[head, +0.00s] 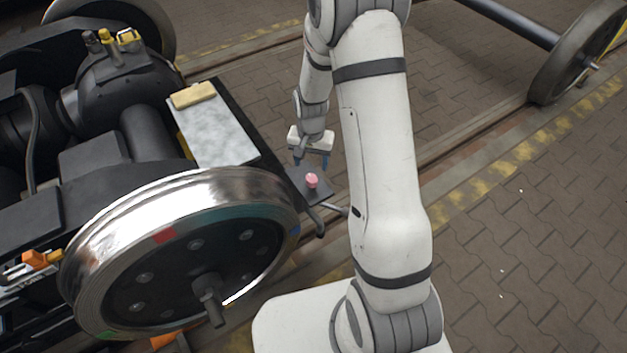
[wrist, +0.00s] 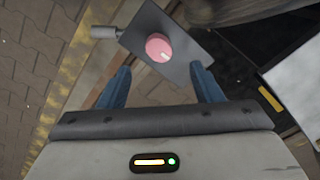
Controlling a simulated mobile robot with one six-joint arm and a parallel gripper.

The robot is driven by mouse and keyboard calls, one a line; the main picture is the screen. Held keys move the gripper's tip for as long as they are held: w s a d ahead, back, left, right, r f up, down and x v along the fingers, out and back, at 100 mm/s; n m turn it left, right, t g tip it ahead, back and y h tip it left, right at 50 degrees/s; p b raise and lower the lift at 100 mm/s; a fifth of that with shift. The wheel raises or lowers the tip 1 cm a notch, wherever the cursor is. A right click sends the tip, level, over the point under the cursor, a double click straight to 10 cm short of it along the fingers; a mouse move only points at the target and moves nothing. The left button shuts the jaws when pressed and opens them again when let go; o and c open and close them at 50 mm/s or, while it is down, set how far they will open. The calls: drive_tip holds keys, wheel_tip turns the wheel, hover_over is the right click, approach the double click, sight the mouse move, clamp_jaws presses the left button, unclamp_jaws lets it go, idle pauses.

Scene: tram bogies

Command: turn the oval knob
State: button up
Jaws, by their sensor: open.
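The oval knob (wrist: 158,48) is pink with a pale mark near its lower right edge, and it sits on a dark grey plate (wrist: 188,62). In the head view the knob (head: 311,180) shows small on the plate beside the wheel. My gripper (wrist: 162,82) is open, with its two blue fingers apart and nothing between them. In the wrist view the knob lies ahead of the fingertips, roughly centred between them. In the head view my gripper (head: 311,161) hangs just behind the knob, apart from it as far as I can tell.
A lever with a grey grip (wrist: 103,32) sticks out from the plate. The large shiny wheel (head: 185,215) stands left of the knob. A light grey panel (head: 215,130) with a yellow block (head: 194,95) lies behind it. Paved floor (head: 520,220) is open at right.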

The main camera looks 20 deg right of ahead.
sight(312, 177)
wheel_tip(312, 177, down, 8)
drive_tip(key=shift+r+b, duration=0.2)
drive_tip(key=shift+b, duration=0.8)
drive_tip(key=shift+c, duration=0.5)
drive_tip(key=c, duration=0.9)
